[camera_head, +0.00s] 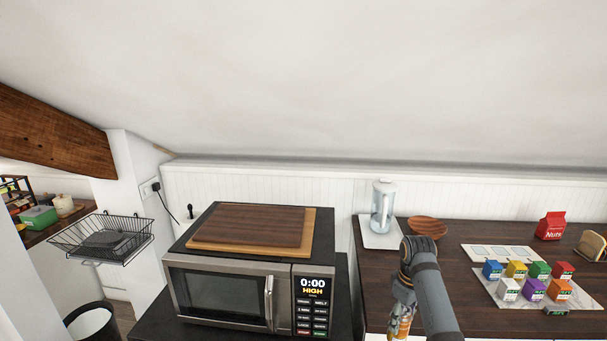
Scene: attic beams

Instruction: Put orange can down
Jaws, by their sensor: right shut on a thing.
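My right gripper (404,300) is in front of the dark wooden counter's (480,235) left part, and its arm comes in from the bottom. It is shut on the orange can (401,325), which shows only as a small orange patch below it near the bottom edge. The gripper and arm hide most of the can. I cannot tell whether the can touches the surface under it. My left gripper is not in view.
A glass kettle (382,207) stands behind the gripper, with a wooden bowl (427,227) to its right. Several coloured boxes (534,290) and a red nuts bag (550,226) are further right. A microwave (222,292) with cutting boards (252,228) on top stands left.

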